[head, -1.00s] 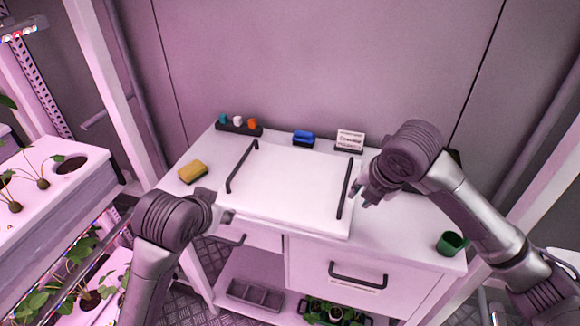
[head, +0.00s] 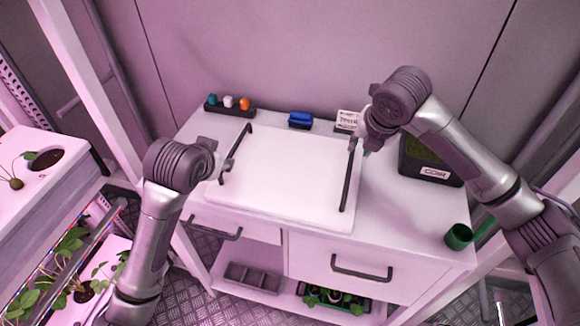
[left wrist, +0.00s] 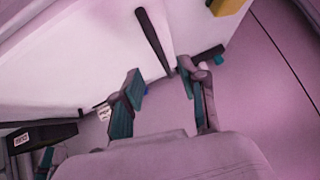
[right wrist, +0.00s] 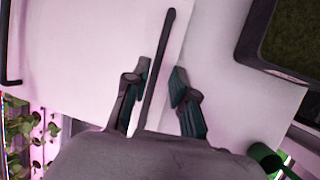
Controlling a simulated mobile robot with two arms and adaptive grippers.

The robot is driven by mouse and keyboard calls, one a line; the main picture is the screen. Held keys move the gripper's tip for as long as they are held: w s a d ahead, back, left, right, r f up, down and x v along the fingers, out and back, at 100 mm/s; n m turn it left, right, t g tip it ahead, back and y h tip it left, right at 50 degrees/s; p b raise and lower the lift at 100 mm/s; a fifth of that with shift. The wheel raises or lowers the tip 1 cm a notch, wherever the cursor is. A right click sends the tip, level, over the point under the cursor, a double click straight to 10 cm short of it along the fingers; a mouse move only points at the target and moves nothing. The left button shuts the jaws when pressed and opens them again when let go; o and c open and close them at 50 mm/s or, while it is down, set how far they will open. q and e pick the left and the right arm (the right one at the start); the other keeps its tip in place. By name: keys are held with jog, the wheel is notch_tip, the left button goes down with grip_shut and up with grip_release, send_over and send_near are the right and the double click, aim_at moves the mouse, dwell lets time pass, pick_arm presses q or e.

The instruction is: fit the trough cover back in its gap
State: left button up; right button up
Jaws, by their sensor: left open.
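The trough cover (head: 290,175) is a flat white panel with a dark bar handle along each side. It lies on the white bench in the head view. My left gripper (head: 222,168) is open at the left handle (head: 237,150); in the left wrist view its fingers (left wrist: 162,90) are spread near that handle's end (left wrist: 153,40). My right gripper (head: 362,148) is open at the right handle (head: 347,185). In the right wrist view its fingers (right wrist: 157,95) stand on either side of the handle (right wrist: 160,65), with space visible. I cannot make out the gap.
Along the bench's back are a dark holder with coloured pieces (head: 230,106), a blue brush (head: 300,120) and a small sign (head: 347,120). A coir box (head: 430,165) and green cup (head: 459,237) stand right. A planted white trough (head: 60,185) is left.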

aim_at(228, 157)
pick_arm(q)
jog(key=x, duration=0.9)
pick_arm(e)
jog(key=x, duration=0.9)
jog(key=shift+s, duration=0.1)
pick_arm(q)
jog(key=c, duration=0.5)
pick_arm(e)
grip_shut()
pick_arm(q)
grip_shut()
